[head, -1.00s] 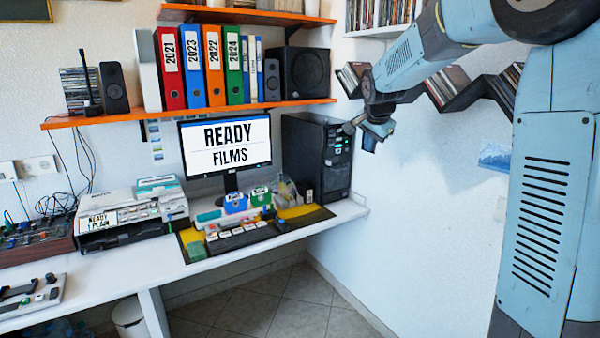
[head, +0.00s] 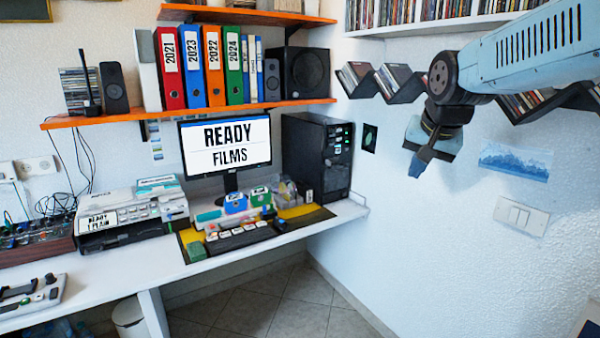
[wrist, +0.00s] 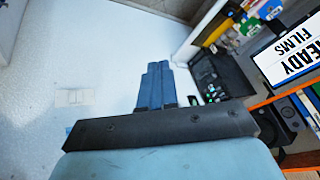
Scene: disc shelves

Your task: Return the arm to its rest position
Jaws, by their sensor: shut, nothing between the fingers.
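My gripper (head: 418,166) hangs at the end of my blue arm, in the right half of the head view. It points down and a little left, in front of the white right-hand wall and apart from the shelves. In the wrist view my gripper's blue fingers (wrist: 155,72) are together with nothing between them. The arm's upper links reach in from the right edge of the head view.
Zigzag disc shelves (head: 400,82) run along the right wall behind my arm. A black computer tower (head: 318,155) stands on the white desk (head: 130,268), left of my gripper. A light switch (head: 521,215) is on the wall.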

